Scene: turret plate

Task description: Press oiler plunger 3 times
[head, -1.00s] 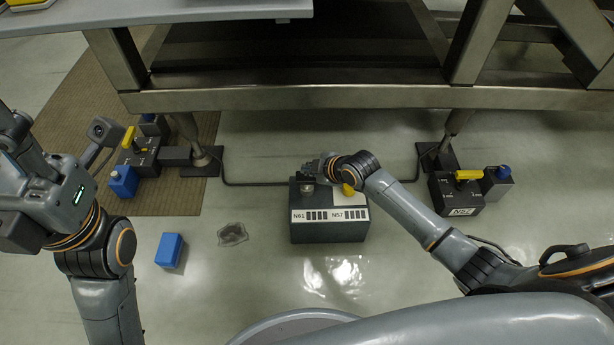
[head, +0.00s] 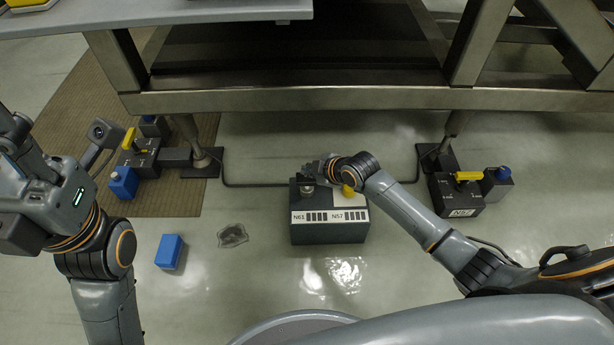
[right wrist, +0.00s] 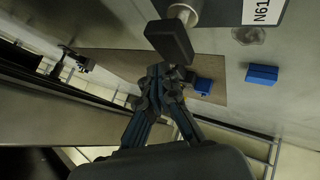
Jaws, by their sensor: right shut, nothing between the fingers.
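A dark box (head: 328,233) with white labels reading N61 and N57 stands on the floor in the middle of the head view. A short metal shaft (right wrist: 185,12) with a dark block-like cap (right wrist: 170,42) shows by the N61 label in the right wrist view; it looks like the plunger. My right gripper (head: 315,168) is at the box's back left top in the head view. In the right wrist view its fingers (right wrist: 165,72) are shut and empty, close to the cap; I cannot tell whether they touch it. My left arm is at the left; its fingers are not clear.
Units with yellow levers stand left (head: 140,150) and right (head: 457,192). A blue block (head: 170,251) and a dark patch (head: 232,235) are on the floor. A metal frame beam (head: 350,98) crosses behind. The front floor is mostly clear.

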